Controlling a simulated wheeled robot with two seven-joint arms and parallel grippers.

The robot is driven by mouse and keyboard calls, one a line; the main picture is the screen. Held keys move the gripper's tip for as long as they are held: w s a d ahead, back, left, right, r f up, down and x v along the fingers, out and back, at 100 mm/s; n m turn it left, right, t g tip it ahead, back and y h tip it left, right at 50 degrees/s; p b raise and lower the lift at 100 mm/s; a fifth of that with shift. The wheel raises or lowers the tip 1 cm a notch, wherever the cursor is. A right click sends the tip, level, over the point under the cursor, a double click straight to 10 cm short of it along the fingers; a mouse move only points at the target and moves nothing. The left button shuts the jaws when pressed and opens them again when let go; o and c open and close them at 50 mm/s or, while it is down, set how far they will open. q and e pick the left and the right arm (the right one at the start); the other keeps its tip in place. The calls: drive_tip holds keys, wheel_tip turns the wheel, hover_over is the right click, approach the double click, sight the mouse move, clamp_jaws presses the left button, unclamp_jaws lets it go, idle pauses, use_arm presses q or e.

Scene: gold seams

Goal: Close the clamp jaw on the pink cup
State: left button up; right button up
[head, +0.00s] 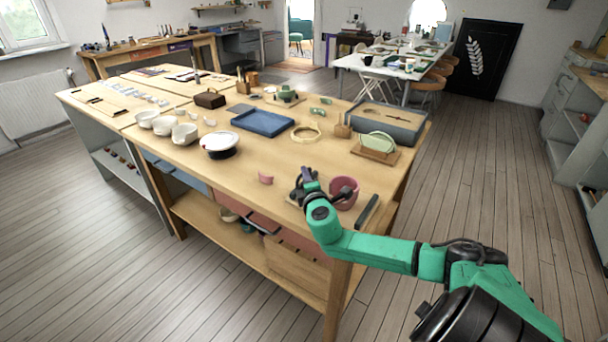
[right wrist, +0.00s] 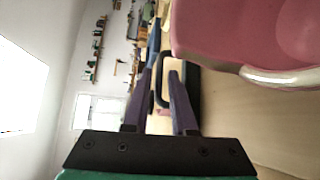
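The pink cup (head: 346,192) stands near the right front corner of the wooden workbench. It also fills the upper right of the right wrist view (right wrist: 240,32), with a pale shiny band at its edge. My right gripper (head: 304,186) is just left of the cup in the head view. In the right wrist view its two dark fingers (right wrist: 161,72) are apart. A black bent bar (right wrist: 163,88), possibly part of the clamp, shows in line with the gap; I cannot tell whether it touches a finger. The clamp is mostly hidden by my gripper and arm. My left gripper is out of view.
A pink shard (head: 265,178) lies left of my gripper. A dark bar (head: 367,211) lies right of the cup. A green plate on a wooden stand (head: 376,150), a blue tray (head: 264,122) and white bowls (head: 184,133) stand farther back.

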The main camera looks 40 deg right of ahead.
drive_tip(key=shift+x, duration=1.2)
clamp_jaws()
idle(0.5)
